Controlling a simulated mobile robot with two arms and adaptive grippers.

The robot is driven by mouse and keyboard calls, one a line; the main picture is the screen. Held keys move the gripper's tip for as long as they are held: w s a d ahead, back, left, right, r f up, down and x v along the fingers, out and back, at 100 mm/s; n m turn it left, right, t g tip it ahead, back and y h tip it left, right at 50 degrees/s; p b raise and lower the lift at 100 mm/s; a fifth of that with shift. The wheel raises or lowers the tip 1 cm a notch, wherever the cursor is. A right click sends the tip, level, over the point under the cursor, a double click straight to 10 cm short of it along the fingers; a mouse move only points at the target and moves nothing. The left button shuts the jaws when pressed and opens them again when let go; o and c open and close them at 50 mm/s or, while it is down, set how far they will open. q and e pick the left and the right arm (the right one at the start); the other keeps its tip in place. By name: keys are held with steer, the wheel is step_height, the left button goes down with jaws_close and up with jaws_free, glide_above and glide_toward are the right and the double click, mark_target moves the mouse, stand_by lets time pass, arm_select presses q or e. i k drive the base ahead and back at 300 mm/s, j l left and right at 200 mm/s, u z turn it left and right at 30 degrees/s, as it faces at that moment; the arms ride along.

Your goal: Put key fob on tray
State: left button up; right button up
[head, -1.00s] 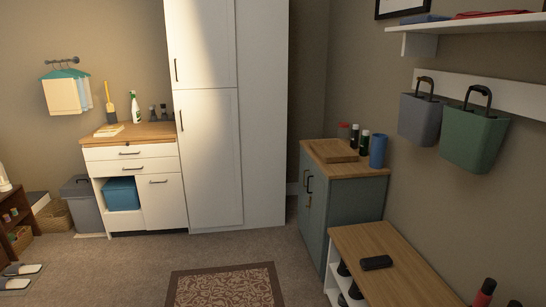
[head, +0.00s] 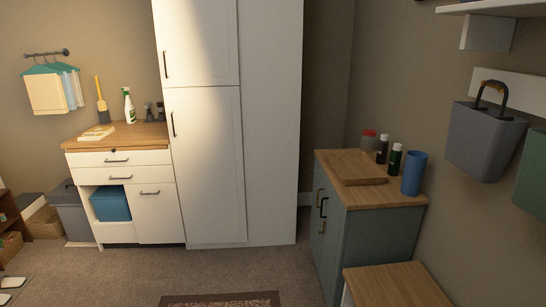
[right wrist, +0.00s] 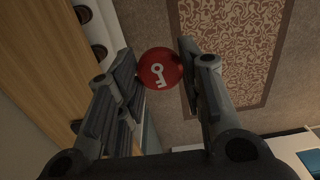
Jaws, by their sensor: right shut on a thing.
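The key fob (right wrist: 160,68) is a round red disc with a white key symbol. It shows in the right wrist view between the fingertips of my right gripper (right wrist: 158,62), which is shut on it. Floor and rug lie below it in that view. A flat wooden tray (head: 362,181) lies on the wooden top of the grey-blue cabinet at the right in the head view. The tray's colour is close to that of the cabinet top. Neither gripper shows in the head view, and my left gripper is not in view.
A wooden-topped bench (head: 397,286) is in front of the cabinet. A grey bin (head: 485,140) hangs on the right wall. Carpet left of the cabinet is clear.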

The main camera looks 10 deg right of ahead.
mark_target(349, 164)
steer(key=i, duration=1.55)
steer(key=i+z, duration=0.15)
steer(key=i, duration=0.6)
steer(key=i+j+z, duration=0.15)
steer(key=i, duration=0.55)
